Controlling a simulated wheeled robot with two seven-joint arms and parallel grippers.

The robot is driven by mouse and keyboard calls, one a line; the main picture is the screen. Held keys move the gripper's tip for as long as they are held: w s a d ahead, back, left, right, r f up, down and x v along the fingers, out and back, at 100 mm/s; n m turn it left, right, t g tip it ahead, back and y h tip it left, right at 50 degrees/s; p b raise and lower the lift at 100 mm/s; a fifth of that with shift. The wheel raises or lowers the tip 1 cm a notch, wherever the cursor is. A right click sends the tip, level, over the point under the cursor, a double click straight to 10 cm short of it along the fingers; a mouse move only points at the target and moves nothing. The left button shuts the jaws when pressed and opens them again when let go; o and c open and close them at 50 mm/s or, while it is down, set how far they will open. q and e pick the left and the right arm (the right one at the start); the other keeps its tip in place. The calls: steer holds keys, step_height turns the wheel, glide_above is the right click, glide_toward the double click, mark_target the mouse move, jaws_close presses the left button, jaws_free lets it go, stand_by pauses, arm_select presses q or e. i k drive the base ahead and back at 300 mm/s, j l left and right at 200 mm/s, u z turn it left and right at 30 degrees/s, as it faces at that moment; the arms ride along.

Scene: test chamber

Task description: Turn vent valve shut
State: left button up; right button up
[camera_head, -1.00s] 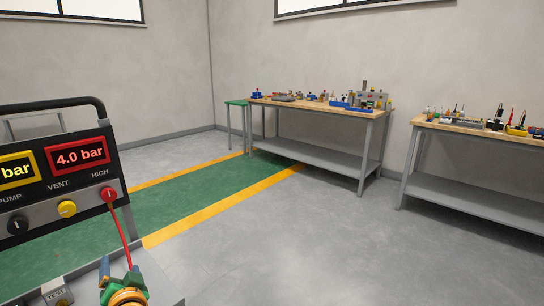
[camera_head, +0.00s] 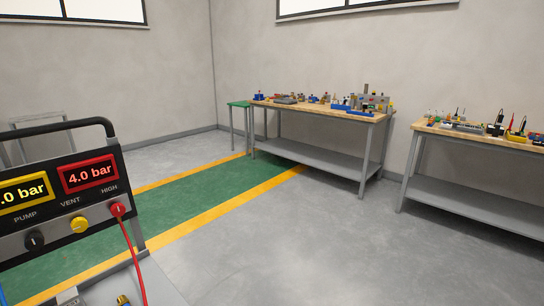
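The vent valve is a yellow round knob (camera_head: 79,225) under the VENT label, on the control panel (camera_head: 66,244) at the left. A small pale mark shows on the knob, but its turn angle is too small to read. A black PUMP knob (camera_head: 34,239) is on its left and a red HIGH knob (camera_head: 118,210) on its right. Above are a yellow display (camera_head: 22,193), cut off at the left and ending in ".0 bar", and a red display (camera_head: 88,175) reading "4.0 bar". Neither of my grippers is in view.
A red hose (camera_head: 133,262) hangs from the HIGH knob. A brass-coloured part (camera_head: 123,300) pokes in at the bottom edge. Two workbenches (camera_head: 318,110) (camera_head: 480,142) with small items stand along the back wall. The grey floor (camera_head: 270,245) between is clear.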

mark_target(79, 224)
steer(key=u, duration=1.85)
